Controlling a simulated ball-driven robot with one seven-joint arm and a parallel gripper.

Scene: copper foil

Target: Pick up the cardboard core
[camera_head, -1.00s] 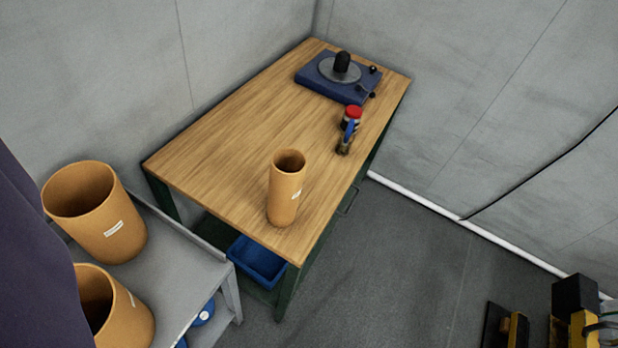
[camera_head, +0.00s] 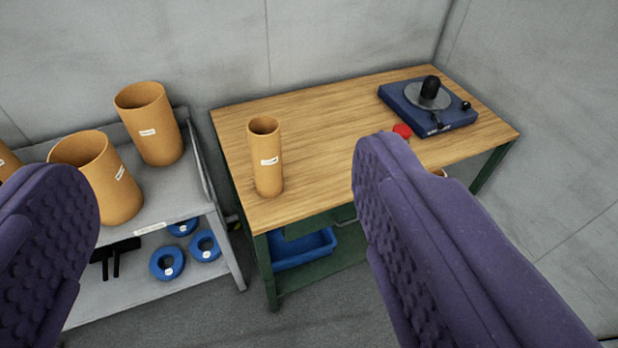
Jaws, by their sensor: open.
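A tall, narrow cardboard core (camera_head: 267,162) with a white label stands upright on the left end of the wooden workbench (camera_head: 320,110). My gripper (camera_head: 228,225) is open, with one purple padded finger at the left edge and the other at the right of centre. The core appears between the two fingers, farther off, with nothing touching it. Wider cardboard tubes (camera_head: 154,125) stand on the grey shelf at the left; another wide tube (camera_head: 97,180) is in front of that one. The space between the fingers is empty.
A blue turntable-like device (camera_head: 428,106) sits at the bench's far right. A red-topped item (camera_head: 402,130) is mostly hidden behind my right finger. A grey shelf unit (camera_head: 165,207) holds blue rings (camera_head: 167,262) below. A blue bin (camera_head: 305,249) sits under the bench. Walls close off the back.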

